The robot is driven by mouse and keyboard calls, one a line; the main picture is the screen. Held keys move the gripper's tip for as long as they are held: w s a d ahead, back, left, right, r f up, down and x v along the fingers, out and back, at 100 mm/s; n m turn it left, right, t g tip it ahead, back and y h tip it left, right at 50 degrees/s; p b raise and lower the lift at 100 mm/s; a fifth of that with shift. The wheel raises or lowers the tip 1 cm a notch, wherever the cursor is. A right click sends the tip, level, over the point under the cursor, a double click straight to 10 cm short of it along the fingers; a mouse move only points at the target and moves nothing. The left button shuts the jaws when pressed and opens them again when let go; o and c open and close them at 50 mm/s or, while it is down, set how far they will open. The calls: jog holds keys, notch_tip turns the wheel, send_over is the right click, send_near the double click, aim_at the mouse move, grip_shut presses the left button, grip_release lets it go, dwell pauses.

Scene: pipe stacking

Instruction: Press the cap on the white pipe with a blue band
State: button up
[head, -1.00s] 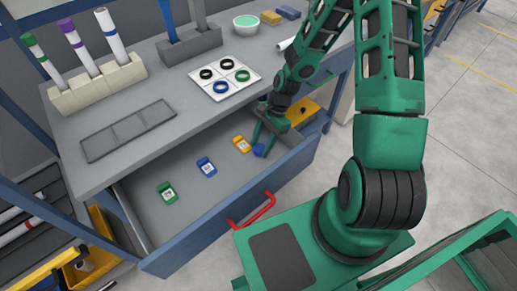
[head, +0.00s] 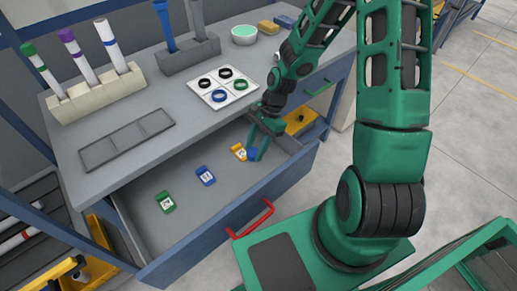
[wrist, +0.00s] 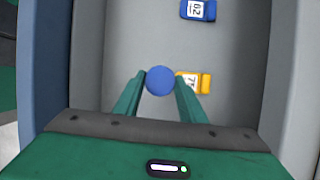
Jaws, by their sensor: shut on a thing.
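The white pipe with a blue band (head: 110,44) stands tilted in the right slot of the pale pipe rack (head: 97,97) at the back left of the bench. My gripper (head: 256,143) is down in the open drawer (head: 215,200), shut on a blue round cap (head: 252,155). In the wrist view the cap (wrist: 160,80) sits between the two green fingertips of my gripper (wrist: 160,86). A yellow tagged block (head: 238,152) lies close beside the cap on the drawer floor.
Blue (head: 205,176) and green (head: 165,202) tagged blocks lie farther left in the drawer. On the bench are a white plate (head: 223,86) with black, blue and green rings, a flat grey tray (head: 127,138) and a grey holder (head: 188,55) with upright tools.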

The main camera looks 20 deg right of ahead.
jog(key=s+a+r, duration=0.5)
jog(key=a, duration=0.2)
notch_tip(320, 180, up, 9)
dwell(0.6)
jog(key=shift+w+a+r, duration=0.1)
